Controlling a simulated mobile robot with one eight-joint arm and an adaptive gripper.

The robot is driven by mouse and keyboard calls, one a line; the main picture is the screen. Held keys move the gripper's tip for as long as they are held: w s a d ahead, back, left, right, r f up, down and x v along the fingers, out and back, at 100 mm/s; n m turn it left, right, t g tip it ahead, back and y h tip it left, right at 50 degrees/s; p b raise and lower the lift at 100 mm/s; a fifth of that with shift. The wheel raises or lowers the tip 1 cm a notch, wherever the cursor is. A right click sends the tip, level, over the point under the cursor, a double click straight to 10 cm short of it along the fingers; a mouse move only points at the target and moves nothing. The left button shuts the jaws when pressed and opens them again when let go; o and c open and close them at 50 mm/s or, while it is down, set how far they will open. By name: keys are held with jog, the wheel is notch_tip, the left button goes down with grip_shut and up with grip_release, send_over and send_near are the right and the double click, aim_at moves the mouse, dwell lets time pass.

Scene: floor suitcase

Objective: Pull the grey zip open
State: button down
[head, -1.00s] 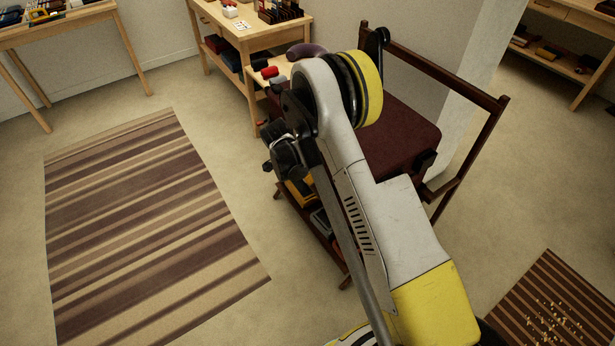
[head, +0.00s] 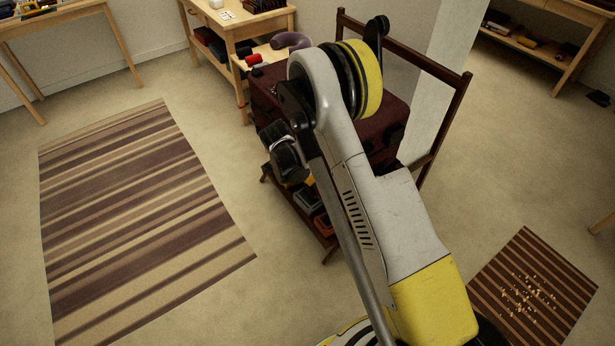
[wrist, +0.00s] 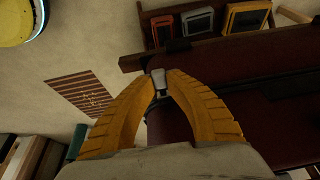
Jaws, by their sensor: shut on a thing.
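The dark red suitcase (head: 266,98) lies on a dark wooden rack, largely hidden behind my arm in the head view. It also fills the right of the wrist view (wrist: 245,115). The orange fingers of my gripper (wrist: 160,78) are close together at their tips, shut on the small grey zip pull (wrist: 158,77). The pull sits between the tips, beside the suitcase's edge. The fingers hide part of the pull, and I cannot tell how far the zip is open. The fingertips are hidden in the head view.
The rack's tall wooden back (head: 440,125) rises behind the suitcase, and several boxes (head: 308,200) sit on its lower shelf. A wooden table (head: 225,30) stands at the back. A striped rug (head: 140,220) lies on clear floor at left, and a smaller striped mat (head: 500,320) at right.

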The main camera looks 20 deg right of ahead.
jog(key=shift+s, duration=0.1)
jog(key=c, duration=1.3)
grip_release()
jog(key=shift+c, duration=0.2)
jog(key=v, duration=1.2)
jog(key=shift+r, duration=0.1)
